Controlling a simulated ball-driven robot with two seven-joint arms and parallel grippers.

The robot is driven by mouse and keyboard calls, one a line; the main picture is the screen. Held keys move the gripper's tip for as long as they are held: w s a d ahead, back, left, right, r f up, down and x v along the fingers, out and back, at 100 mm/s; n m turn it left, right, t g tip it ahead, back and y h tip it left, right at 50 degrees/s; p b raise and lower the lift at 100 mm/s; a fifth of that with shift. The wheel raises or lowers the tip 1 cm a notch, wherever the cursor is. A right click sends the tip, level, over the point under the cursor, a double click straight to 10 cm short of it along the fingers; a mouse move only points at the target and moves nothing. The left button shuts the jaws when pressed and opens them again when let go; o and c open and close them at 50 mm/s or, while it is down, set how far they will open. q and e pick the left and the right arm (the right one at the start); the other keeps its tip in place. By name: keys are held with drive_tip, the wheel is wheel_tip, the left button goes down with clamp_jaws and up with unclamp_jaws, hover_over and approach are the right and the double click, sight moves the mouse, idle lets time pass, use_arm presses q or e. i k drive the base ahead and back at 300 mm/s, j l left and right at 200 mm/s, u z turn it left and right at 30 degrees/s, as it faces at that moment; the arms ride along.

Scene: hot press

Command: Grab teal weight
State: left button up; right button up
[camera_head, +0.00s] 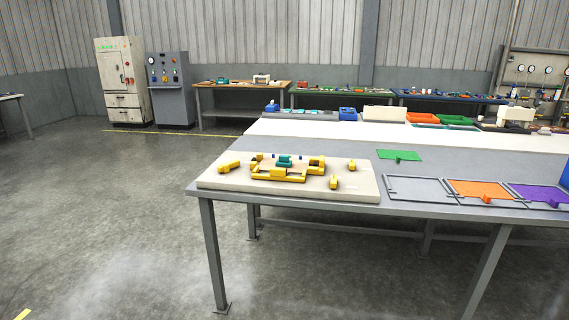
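A small teal block (284,161), which looks like the teal weight, sits among yellow parts on a beige board (222,181) at the near left corner of the grey table. A yellow fixture (278,175) lies just in front of it. Smaller yellow pieces (229,167) stand to its left and right. Another teal item (221,80) shows on the wooden bench far behind, too small to make out. Neither of my grippers is in view.
The grey table (330,149) holds a green plate (399,155), an orange plate (480,189) and a purple plate (540,193) to the right of the board. Bins, including an orange one (421,118), stand at its back. The floor (110,220) at left is clear.

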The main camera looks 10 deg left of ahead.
sight(283, 161)
drive_tip(key=i+j+z, duration=0.3)
drive_tip(key=i+j, duration=0.6)
drive_tip(key=i, duration=0.05)
